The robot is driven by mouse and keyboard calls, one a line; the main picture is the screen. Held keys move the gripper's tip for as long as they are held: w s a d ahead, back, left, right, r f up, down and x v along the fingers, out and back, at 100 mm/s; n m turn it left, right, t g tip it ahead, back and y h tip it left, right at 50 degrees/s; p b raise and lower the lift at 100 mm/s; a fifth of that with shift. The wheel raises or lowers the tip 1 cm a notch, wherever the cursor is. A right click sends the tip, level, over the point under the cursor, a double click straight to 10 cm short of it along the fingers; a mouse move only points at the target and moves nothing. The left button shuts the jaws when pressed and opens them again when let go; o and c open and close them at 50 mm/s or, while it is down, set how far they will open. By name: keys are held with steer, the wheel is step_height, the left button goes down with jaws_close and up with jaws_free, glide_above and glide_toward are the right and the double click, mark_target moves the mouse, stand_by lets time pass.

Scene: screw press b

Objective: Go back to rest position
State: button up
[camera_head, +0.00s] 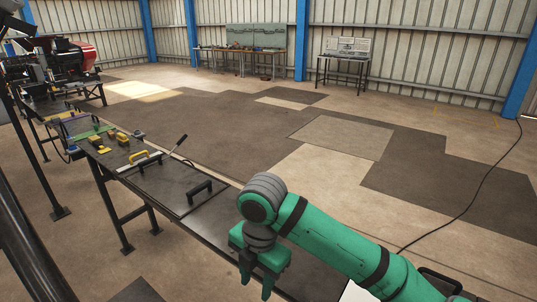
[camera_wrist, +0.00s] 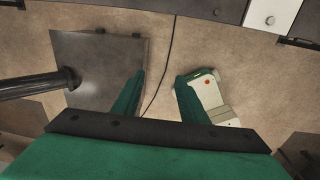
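My green gripper (camera_head: 257,283) hangs fingers down in the head view, at the end of my bent arm, beside the front end of the dark workbench (camera_head: 217,222). In the wrist view the two fingers (camera_wrist: 160,78) stand apart with a gap between them. Nothing is held between them. Floor, a dark cable and part of a dark plate show beyond the fingers. The right finger partly covers a white part with a red dot, and I cannot tell whether the finger is above or touching it.
The bench carries a black handle (camera_head: 199,188), a lever (camera_head: 180,144), and yellow pieces (camera_head: 122,139). A red machine (camera_head: 78,58) stands at the far left. A cable (camera_head: 466,205) crosses the floor at right. The middle floor is clear; tables stand at the back wall.

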steer(key=w+a+r+m+t+y, duration=0.15)
steer(key=a+m+t+y, duration=0.45)
steer(key=a, duration=0.6)
steer(key=w+a+m+t+y, duration=0.3)
steer(key=a+m+y, duration=0.4)
steer(key=a, duration=0.4)
steer(key=s+d+f+m+t+h, duration=0.45)
steer(key=s+d+f+m, duration=0.2)
steer(key=f+m, duration=0.2)
steer(key=s+d+f+m+t+h, duration=0.3)
steer(key=s+d+f+m+h, duration=0.3)
steer(key=f, duration=0.4)
steer(key=s+d+h, duration=0.1)
steer(key=s+d, duration=0.3)
steer(key=s, duration=0.3)
steer(key=s+d+f+g+h, duration=0.1)
steer(key=s+d, duration=0.4)
steer(key=s, duration=0.3)
steer(key=s+d+f+m+h, duration=0.1)
steer(key=s+d, duration=0.3)
steer(key=s, duration=0.4)
steer(key=shift+s+d+f, duration=0.15)
steer(key=shift+f, duration=0.05)
steer(key=shift+c, duration=1)
